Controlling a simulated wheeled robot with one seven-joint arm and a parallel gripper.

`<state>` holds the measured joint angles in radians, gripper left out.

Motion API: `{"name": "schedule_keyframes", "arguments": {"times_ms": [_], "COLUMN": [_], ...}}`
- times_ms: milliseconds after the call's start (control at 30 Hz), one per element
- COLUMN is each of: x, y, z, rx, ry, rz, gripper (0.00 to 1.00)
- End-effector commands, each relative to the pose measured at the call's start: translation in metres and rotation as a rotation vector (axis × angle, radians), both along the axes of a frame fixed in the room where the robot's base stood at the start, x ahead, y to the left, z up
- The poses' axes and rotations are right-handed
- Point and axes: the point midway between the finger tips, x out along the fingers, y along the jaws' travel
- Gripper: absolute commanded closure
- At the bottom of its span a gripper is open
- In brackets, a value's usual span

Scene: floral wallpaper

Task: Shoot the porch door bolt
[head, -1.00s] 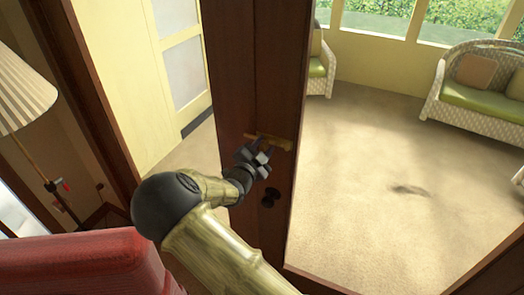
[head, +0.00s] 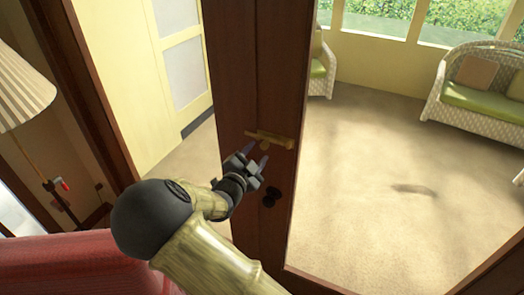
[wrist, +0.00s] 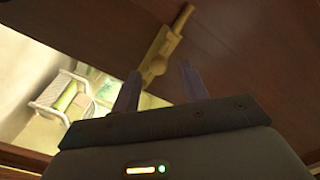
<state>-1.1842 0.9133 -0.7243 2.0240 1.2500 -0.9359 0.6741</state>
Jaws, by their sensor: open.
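My gripper (head: 253,161) is open and empty, just below and left of the bolt in the head view. In the wrist view the bolt (wrist: 165,46) runs slantwise on the brown wood, beyond the tips of my gripper (wrist: 160,72). One end of it lies in line with the gap between the fingers. The fingers look apart from the bolt. I cannot tell whether the bolt is shot.
A red upholstered seat (head: 75,265) is at the lower left, with a pleated lamp (head: 22,95) above it. Beyond the door lies open carpet (head: 370,160) with a wicker sofa (head: 475,95). A dark door frame (head: 85,90) stands at left.

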Motion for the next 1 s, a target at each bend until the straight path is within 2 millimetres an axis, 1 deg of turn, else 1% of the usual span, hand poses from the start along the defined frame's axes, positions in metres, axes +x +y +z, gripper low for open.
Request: {"name": "schedule_keyframes", "arguments": {"times_ms": [33, 200, 400, 533, 700, 1000], "x": [-0.01, -0.041, -0.077, -0.097, -0.11, -0.111], "y": [0.005, 0.02, 0.037, 0.046, 0.051, 0.051], "z": [-0.003, -0.003, -0.003, -0.002, -0.001, 0.0], "rx": [0.001, 0.002, 0.002, -0.001, -0.002, -0.003], "ry": [0.001, 0.002, 0.001, 0.001, 0.001, 0.001], "rz": [0.003, 0.005, 0.006, 0.005, 0.003, 0.001], "gripper": [0.55, 0.55, 0.55, 0.55, 0.55, 0.55]}}
